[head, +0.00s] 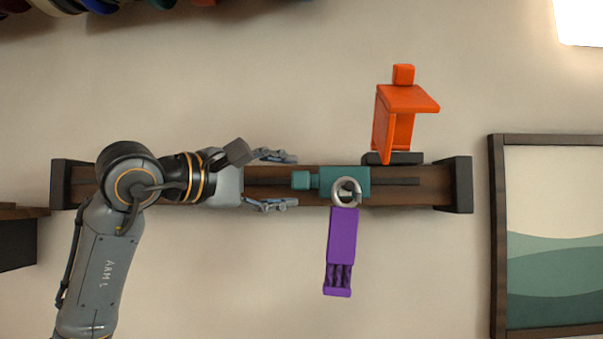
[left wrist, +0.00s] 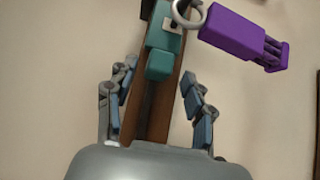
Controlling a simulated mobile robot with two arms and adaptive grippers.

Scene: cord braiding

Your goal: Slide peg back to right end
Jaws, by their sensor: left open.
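A teal peg (head: 328,182) sits in the slot of a wooden rail (head: 436,188), right of the rail's middle. A metal ring (head: 346,192) is on the peg's front, and a purple piece (head: 342,236) with braided strands at its lower end hangs from it. My left gripper (head: 285,181) is open and points right along the rail. Its fingers are spread above and below the slot, just at the peg's narrow left end. The left wrist view shows the peg's end block (left wrist: 159,65) between and just beyond the open fingers. My right gripper is not in view.
An orange bracket-like piece (head: 408,98) stands above the rail's right part, by a dark block (head: 407,158). Dark end caps (head: 460,184) close the rail. A framed picture (head: 498,240) hangs at the right. The slot right of the peg is clear.

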